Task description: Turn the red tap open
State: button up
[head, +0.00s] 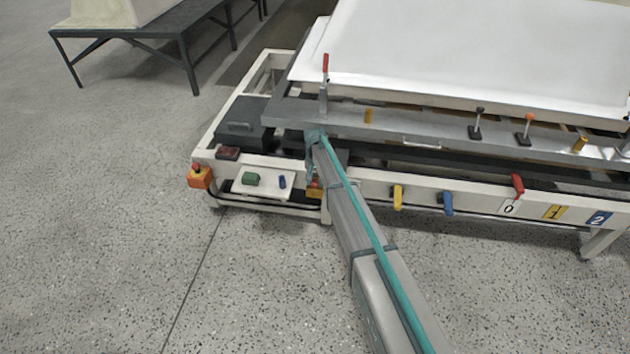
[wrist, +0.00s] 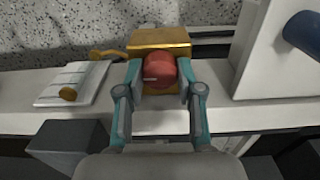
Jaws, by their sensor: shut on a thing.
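A red round knob (wrist: 158,72) with a small pale mark sits on a yellow box (wrist: 160,40) in the wrist view. My gripper (wrist: 159,80) has a finger on each side of the knob and is shut on it. In the head view the yellow box (head: 315,192) shows low on the white frame, with my gripper (head: 314,176) at it, partly hidden by my arm. A red lever tap (head: 517,185) is apart from my gripper, far to its right on the front rail, above the plate marked 0.
A yellow lever (head: 398,197) and a blue lever (head: 447,203) hang on the front rail between my arm and the red lever. An orange box with a red button (head: 200,177) is at the left corner. Upright clamp handles (head: 324,85) stand above. The speckled floor in front is clear.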

aim_at(315, 181)
jog(key=o, duration=1.2)
jog(key=shift+c, duration=0.2)
jog(key=shift+r, duration=0.15)
notch_tip(315, 181, up, 12)
jog(key=shift+w, duration=0.1)
